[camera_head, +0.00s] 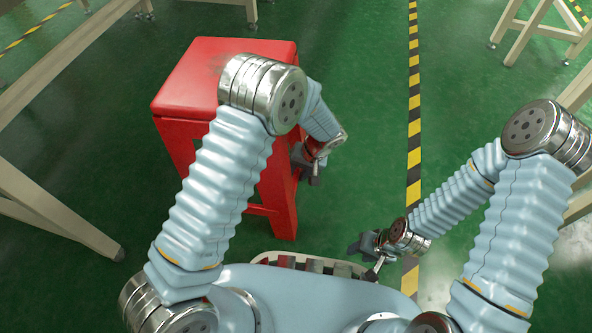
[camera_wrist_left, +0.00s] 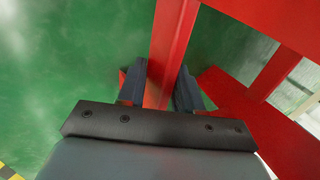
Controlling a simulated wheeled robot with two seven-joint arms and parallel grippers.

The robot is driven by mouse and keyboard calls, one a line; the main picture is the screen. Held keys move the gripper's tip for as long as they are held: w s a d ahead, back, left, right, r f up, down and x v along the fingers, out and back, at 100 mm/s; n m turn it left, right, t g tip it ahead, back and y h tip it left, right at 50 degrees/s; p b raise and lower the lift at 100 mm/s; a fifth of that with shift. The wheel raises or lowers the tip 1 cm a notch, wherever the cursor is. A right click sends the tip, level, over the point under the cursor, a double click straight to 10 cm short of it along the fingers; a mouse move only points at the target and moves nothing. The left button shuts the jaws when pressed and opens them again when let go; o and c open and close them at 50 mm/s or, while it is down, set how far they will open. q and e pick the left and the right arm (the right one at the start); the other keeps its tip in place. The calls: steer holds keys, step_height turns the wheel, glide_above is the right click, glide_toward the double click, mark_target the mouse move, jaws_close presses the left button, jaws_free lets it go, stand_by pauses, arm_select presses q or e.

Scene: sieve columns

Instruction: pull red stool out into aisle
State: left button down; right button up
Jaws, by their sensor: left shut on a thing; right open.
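The red stool (camera_head: 192,80) stands upright on the green floor left of centre in the head view, partly hidden behind my left arm. My left gripper (camera_head: 308,165) is at the stool's right side. In the left wrist view, my left gripper (camera_wrist_left: 160,88) has its two fingers on either side of a red stool leg (camera_wrist_left: 172,45) and is shut on it. My right gripper (camera_head: 366,252) is open and empty, low in front of my body and right of the stool, apart from it.
A yellow-and-black floor stripe (camera_head: 414,90) runs lengthwise right of the stool. Beige frames stand at the left (camera_head: 50,205) and upper right (camera_head: 540,28). The green floor between stool and stripe (camera_head: 360,90) is clear.

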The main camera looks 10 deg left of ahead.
arm_select(q)
steer(key=shift+r, duration=0.1)
steer(key=d, duration=0.7)
steer(key=shift+s, duration=0.2)
steer(key=shift+d, duration=0.1)
